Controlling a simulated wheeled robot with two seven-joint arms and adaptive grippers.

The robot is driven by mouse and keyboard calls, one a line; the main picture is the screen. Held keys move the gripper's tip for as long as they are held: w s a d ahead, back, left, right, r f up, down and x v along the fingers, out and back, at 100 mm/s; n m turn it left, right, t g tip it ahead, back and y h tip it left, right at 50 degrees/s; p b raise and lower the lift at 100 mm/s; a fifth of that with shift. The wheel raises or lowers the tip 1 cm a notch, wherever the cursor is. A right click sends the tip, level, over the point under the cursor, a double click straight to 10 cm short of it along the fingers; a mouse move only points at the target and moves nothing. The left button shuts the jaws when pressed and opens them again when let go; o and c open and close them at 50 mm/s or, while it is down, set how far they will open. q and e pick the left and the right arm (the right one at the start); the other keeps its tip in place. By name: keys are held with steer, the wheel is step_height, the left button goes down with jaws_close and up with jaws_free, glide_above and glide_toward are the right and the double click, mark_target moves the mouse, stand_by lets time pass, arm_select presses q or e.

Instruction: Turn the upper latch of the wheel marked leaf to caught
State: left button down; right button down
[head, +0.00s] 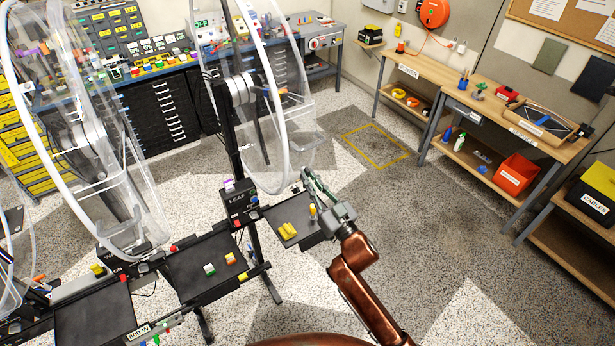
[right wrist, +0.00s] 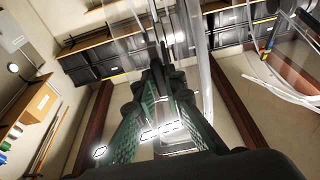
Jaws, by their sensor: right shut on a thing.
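The wheel marked leaf is a clear acrylic disc with a pale rim (head: 286,100), upright on a black stand. Its black base box (head: 238,200) carries the LEAF label. My right gripper (head: 307,177) is at the lower right edge of this wheel, its fingers shut on a small part there, seemingly the upper latch. The fingers hide this part, so its position cannot be read. In the right wrist view the green-sided fingers (right wrist: 157,75) converge beside the clear acrylic. My left gripper is not in view.
A black tray (head: 272,213) with yellow blocks lies below my right gripper. Another large clear wheel (head: 40,150) stands at left. A second tray (head: 192,272) holds small coloured pieces. A wooden bench (head: 530,135) stands at right, with open floor before it.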

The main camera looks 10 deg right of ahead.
steer(key=m+p, duration=0.3)
steer(key=m, duration=0.1)
steer(key=shift+m, duration=0.3)
stand_by(0.3)
